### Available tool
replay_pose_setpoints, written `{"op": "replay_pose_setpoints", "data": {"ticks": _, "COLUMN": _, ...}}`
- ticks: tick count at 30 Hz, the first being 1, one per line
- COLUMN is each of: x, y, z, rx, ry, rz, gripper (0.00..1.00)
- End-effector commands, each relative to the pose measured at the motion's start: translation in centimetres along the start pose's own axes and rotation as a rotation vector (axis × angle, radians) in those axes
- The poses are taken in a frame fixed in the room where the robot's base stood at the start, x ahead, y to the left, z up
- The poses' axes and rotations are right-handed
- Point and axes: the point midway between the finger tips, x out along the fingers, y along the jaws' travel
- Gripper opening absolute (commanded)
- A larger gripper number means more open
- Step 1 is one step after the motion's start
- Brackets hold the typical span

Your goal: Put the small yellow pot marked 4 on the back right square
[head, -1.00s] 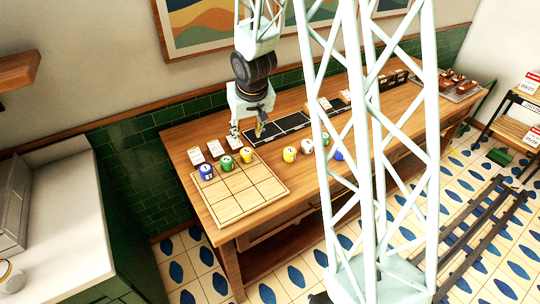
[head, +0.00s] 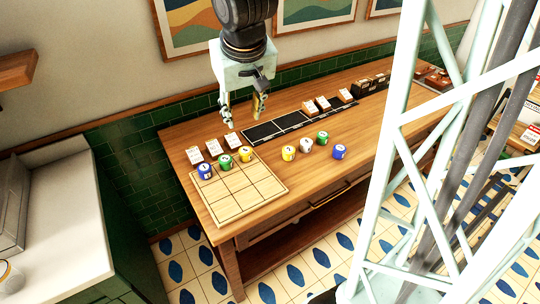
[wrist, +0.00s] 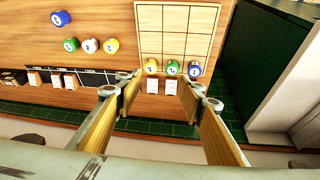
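A small yellow pot (head: 245,154) stands upright on the back right square of the gridded board (head: 244,205). It also shows in the wrist view (wrist: 151,67); its mark is too small to read surely. A second yellow pot (head: 289,153) stands on the bare table right of the board, and in the wrist view (wrist: 110,45). My gripper (head: 243,108) hangs above the back of the table, clear of the pots. In the wrist view its fingers (wrist: 155,95) are wide apart with nothing between them.
A blue pot (head: 205,171) and a green pot (head: 225,162) share the board's back row. White (head: 306,144), green (head: 322,138) and blue (head: 340,151) pots stand to the right. Small cards (head: 213,147) stand behind the board; a black strip (head: 290,124) lies beside them. The board's front squares are empty.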

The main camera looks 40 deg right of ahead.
Motion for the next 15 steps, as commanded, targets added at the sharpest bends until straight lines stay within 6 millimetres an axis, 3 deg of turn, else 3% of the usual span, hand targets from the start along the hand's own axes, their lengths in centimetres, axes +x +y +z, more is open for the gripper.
{"op": "replay_pose_setpoints", "data": {"ticks": 15, "x": -9.0, "y": -1.7, "z": 5.4, "rx": -0.033, "ry": -0.001, "rz": -0.017, "gripper": 0.36}}
